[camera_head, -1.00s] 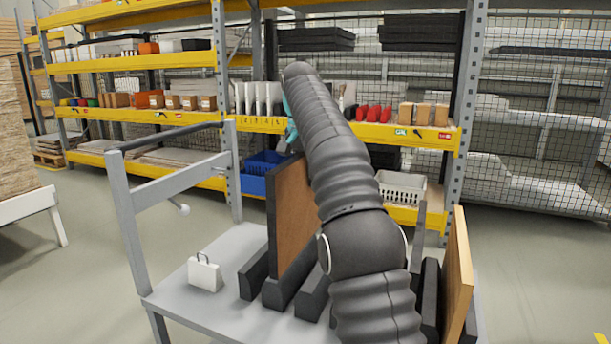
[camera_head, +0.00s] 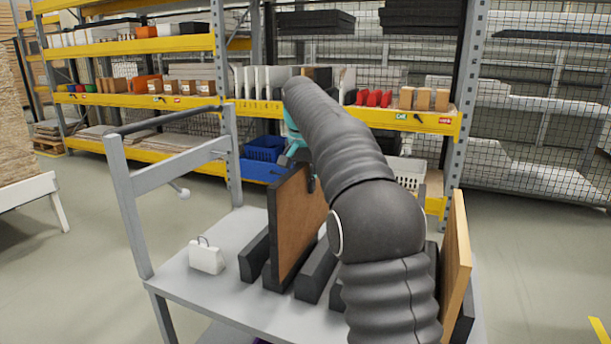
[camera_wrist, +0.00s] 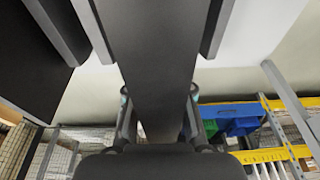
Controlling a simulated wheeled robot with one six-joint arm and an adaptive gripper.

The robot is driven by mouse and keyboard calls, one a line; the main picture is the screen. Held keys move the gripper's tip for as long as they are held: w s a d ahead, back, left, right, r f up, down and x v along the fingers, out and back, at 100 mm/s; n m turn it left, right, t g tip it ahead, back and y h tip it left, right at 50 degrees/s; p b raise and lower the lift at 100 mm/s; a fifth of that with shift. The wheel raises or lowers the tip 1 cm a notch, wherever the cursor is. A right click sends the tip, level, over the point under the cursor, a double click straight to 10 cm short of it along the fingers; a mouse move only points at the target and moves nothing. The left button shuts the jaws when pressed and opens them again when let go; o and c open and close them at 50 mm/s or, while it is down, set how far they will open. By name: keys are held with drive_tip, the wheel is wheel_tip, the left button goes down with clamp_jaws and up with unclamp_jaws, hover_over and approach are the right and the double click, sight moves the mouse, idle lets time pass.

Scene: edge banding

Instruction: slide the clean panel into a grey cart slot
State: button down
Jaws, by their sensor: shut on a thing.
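The panel (camera_head: 297,225) is a brown board with a dark edge. It stands upright on the grey cart (camera_head: 215,292), with its lower edge down among the black slot bars (camera_head: 318,272). I cannot tell whether it touches the cart bed. My gripper (camera_head: 300,168) is shut on the panel's upper part and is partly hidden by my arm. In the wrist view, the panel (camera_wrist: 155,60) shows as a dark strip running between the fingers of my gripper (camera_wrist: 159,105).
A lighter wooden panel (camera_head: 457,260) stands at the cart's right side. A small white bag-like object (camera_head: 206,257) sits on the cart's left part. The cart's handle frame (camera_head: 175,152) rises at the left. Shelves with blue bins (camera_head: 264,150) stand behind.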

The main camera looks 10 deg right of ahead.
sight(306, 206)
drive_tip(key=shift+f, duration=0.9)
wheel_tip(306, 206, down, 3)
drive_tip(key=b, duration=0.3)
drive_tip(key=shift+r+b, duration=0.1)
drive_tip(key=shift+b, duration=0.2)
drive_tip(key=shift+f+b, duration=0.7)
drive_tip(key=shift+f, duration=0.5)
